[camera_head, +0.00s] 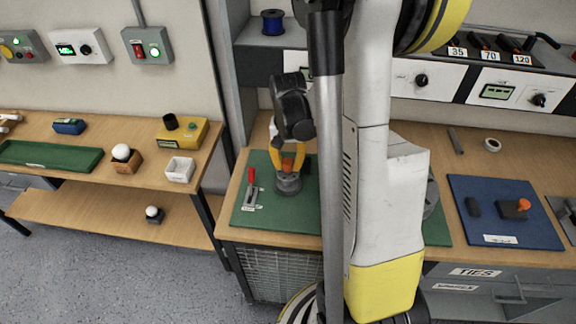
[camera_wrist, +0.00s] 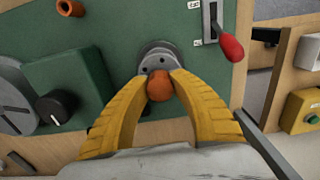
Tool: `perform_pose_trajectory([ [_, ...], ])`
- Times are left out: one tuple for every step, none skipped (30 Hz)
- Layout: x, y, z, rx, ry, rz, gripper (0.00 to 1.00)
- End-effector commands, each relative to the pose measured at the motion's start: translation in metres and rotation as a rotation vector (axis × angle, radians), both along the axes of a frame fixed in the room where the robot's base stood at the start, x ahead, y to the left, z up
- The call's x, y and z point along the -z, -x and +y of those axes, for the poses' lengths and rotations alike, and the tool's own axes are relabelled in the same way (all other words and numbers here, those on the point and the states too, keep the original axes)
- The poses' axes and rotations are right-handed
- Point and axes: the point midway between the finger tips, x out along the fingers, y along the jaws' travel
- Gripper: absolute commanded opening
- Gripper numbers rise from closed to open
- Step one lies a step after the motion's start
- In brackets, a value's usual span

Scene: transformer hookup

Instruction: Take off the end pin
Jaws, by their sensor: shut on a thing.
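The end pin (camera_wrist: 160,86) is a rounded orange-brown piece on a round grey metal fixture (camera_wrist: 157,52) with small holes. In the wrist view the yellow fingers of my gripper (camera_wrist: 160,78) close on it from both sides. In the head view the orange pin (camera_head: 288,164) shows between my gripper's fingertips (camera_head: 288,170), above the grey fixture (camera_head: 288,184) on a green mat (camera_head: 248,211). I cannot tell whether the pin is still seated in the fixture.
A red-handled lever clamp (camera_wrist: 229,45) stands beside the fixture. In the wrist view a dark green block with a black knob (camera_wrist: 57,105) and an orange ring (camera_wrist: 70,8) are also on the mat. A blue mat (camera_head: 501,220) lies at the right of the bench.

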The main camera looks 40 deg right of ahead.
Motion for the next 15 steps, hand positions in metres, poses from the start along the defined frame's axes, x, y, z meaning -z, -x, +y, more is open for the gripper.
perform_pose_trajectory([
  [-0.001,0.0,0.0,0.0,0.0,0.0,0.0],
  [-0.001,0.0,0.0,0.0,0.0,0.0,0.0],
  [-0.002,0.0,0.0,0.0,0.0,0.0,0.0],
  [-0.003,0.0,0.0,0.0,0.0,0.0,0.0],
  [-0.004,0.0,0.0,0.0,0.0,0.0,0.0],
  [-0.005,0.0,0.0,0.0,0.0,0.0,0.0],
  [-0.006,0.0,0.0,0.0,0.0,0.0,0.0],
  [-0.006,0.0,0.0,0.0,0.0,0.0,0.0],
  [-0.008,0.0,0.0,0.0,0.0,0.0,0.0],
  [-0.009,0.0,0.0,0.0,0.0,0.0,0.0],
  [-0.009,0.0,0.0,0.0,0.0,0.0,0.0],
  [-0.01,0.0,0.0,0.0,0.0,0.0,0.0],
  [-0.011,0.0,0.0,0.0,0.0,0.0,0.0],
  [-0.012,0.0,0.0,0.0,0.0,0.0,0.0],
  [-0.013,0.0,0.0,0.0,0.0,0.0,0.0],
])
